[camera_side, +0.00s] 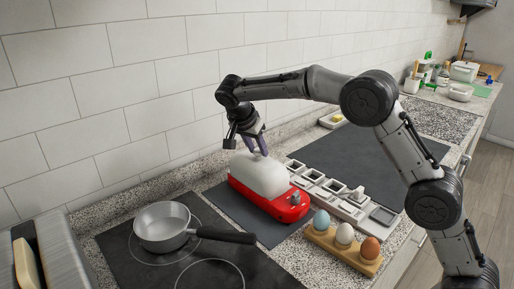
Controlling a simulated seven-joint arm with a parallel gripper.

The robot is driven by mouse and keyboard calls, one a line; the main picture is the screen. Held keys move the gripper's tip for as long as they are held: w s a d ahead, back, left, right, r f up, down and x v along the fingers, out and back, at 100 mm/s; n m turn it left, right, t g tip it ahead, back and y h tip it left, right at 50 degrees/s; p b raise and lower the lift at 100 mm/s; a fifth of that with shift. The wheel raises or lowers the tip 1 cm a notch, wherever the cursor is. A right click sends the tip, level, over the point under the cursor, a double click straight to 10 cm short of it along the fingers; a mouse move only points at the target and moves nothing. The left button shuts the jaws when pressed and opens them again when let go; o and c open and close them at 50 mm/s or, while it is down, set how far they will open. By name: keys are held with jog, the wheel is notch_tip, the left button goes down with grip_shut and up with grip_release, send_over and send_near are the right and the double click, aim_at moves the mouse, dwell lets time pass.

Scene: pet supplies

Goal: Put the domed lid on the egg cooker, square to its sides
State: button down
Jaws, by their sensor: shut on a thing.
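The egg cooker (285,208) is a red, long base with a small grey knob on its front end, standing on a dark mat. The white domed lid (259,176) sits on or just over the top of the base, its long side running along the base. I cannot tell whether a small gap is left under it. My gripper (258,152) points down from above and is shut on the top of the lid. The far side of the lid and base is hidden.
A steel pan (164,227) with a black handle stands on the hob at front left. A wooden holder (341,252) with three eggs is at front right. A white tray with compartments (345,207) lies right of the cooker. A tiled wall rises behind.

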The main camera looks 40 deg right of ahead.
jog(key=shift+c, duration=2.2)
grip_release()
jog(key=v, duration=1.4)
jog(key=shift+d, duration=0.15)
